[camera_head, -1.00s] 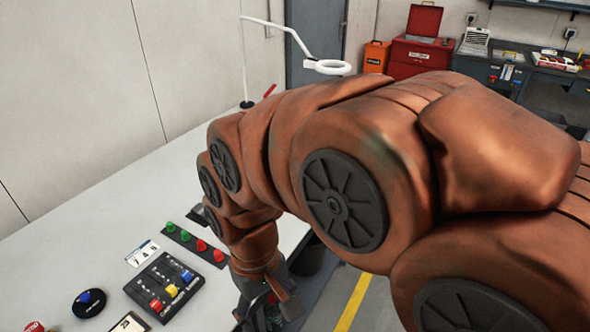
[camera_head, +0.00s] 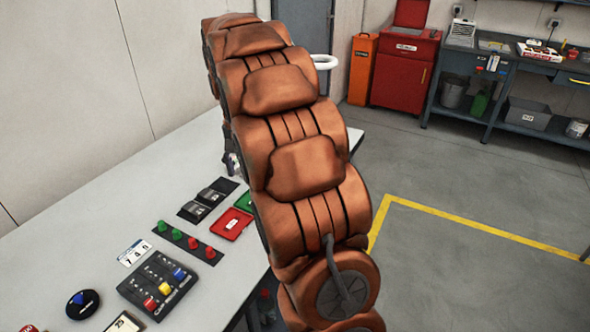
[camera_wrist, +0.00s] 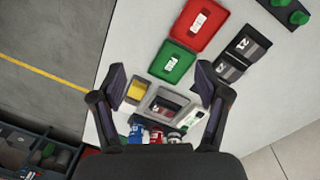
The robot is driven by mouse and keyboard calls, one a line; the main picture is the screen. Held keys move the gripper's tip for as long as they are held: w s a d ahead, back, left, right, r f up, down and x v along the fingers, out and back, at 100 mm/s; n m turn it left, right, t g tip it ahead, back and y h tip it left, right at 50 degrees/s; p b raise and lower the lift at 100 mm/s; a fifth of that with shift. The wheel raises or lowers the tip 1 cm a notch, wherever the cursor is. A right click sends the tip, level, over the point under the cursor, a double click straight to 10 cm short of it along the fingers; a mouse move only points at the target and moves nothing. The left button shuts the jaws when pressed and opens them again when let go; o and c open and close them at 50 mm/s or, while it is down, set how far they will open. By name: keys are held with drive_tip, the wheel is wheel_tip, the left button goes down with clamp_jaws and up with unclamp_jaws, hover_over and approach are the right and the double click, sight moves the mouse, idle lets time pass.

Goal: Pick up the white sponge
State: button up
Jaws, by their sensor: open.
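My gripper (camera_wrist: 162,80) shows in the wrist view, its two dark fingers spread wide with nothing between them. It is above the table (camera_wrist: 265,85), pointing down near a grey tray (camera_wrist: 152,97) that holds a dark item. A yellow block (camera_wrist: 136,90) lies just left of the tray, close to the left finger. I cannot clearly pick out a white sponge in either view. A small pale item (camera_wrist: 192,119) lies near the right finger, too small to identify. In the head view my arm hides much of the table's far end.
A green tray (camera_wrist: 172,62) and a red tray (camera_wrist: 198,25) lie ahead, with black labelled items (camera_wrist: 242,50) to their right. Small bottles (camera_wrist: 137,131) stand near the gripper base. The slider box (camera_head: 158,285) and button strip (camera_head: 188,242) are at the table's near part.

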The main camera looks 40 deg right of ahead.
drive_tip(key=w+d+f+m, duration=0.2)
drive_tip(key=w+d+f, duration=0.1)
drive_tip(key=d, duration=0.5)
drive_tip(key=w+d+f+m, duration=0.2)
drive_tip(key=w+d+f, duration=0.1)
drive_tip(key=d, duration=0.5)
drive_tip(key=w+d+f+m+t+p, duration=0.1)
drive_tip(key=w+d+f, duration=0.1)
drive_tip(key=d, duration=0.6)
drive_tip(key=shift+w+d+f+m, duration=0.1)
drive_tip(key=shift+w+f+m, duration=0.3)
drive_tip(key=shift+f, duration=0.05)
drive_tip(key=shift+d+f, duration=0.35)
drive_tip(key=shift+s+a+f+p, duration=0.15)
drive_tip(key=shift+f+p, duration=0.65)
drive_tip(key=shift+f, duration=0.85)
drive_tip(key=shift+s+a+f+p, duration=0.15)
drive_tip(key=shift+f+p, duration=0.6)
drive_tip(key=shift+f, duration=0.9)
drive_tip(key=shift+w+d+f, duration=0.1)
drive_tip(key=shift+f, duration=0.3)
drive_tip(key=shift+c, duration=0.3)
drive_tip(key=c, duration=0.9)
drive_tip(key=shift+c, duration=0.2)
